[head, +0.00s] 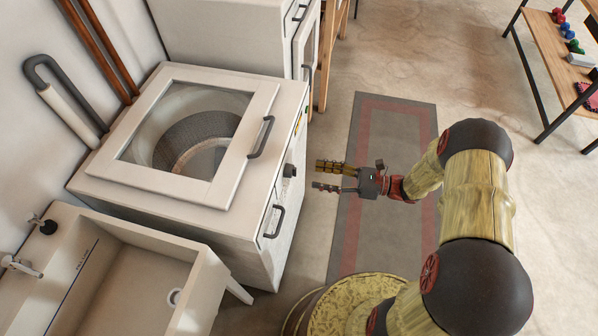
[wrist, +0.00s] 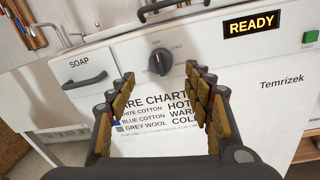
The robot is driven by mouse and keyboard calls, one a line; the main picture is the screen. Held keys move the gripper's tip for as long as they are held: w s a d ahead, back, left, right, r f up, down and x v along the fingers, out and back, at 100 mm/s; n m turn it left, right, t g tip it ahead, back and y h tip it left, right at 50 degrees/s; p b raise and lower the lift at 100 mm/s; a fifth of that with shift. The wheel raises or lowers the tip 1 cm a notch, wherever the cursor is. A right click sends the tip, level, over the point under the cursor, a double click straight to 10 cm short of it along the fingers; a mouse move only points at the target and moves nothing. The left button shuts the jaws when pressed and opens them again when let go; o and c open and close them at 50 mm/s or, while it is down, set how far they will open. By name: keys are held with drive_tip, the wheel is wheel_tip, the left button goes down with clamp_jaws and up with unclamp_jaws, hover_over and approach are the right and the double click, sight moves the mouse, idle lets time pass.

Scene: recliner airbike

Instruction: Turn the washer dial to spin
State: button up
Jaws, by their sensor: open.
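The white washer (head: 240,215) stands at the left in the head view, with a glass lid on top. Its dark round dial (head: 290,170) sticks out from the front panel. In the wrist view the dial (wrist: 159,62) sits between the words OFF and COLD; other labels around it are hidden or too small to read. My gripper (head: 322,176) is open and empty, in front of the dial and apart from it. In the wrist view the fingers of my gripper (wrist: 160,82) spread to both sides, just below the dial.
A soap drawer handle (wrist: 75,81) is left of the dial. A READY display (wrist: 251,23) and a green start button (wrist: 310,37) are at the right. A care chart (wrist: 160,115) is below. A sink (head: 120,270) stands beside the washer. The rug (head: 385,130) is clear.

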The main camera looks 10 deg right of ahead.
sight(291, 171)
drive_tip(key=b+x, duration=0.1)
drive_tip(key=x, duration=0.6)
drive_tip(key=shift+w+a, duration=0.2)
drive_tip(key=shift+a, duration=0.15)
drive_tip(key=shift+f, duration=0.1)
drive_tip(key=shift+c, duration=1.3)
drive_tip(key=c, duration=0.8)
drive_tip(key=shift+c, duration=0.5)
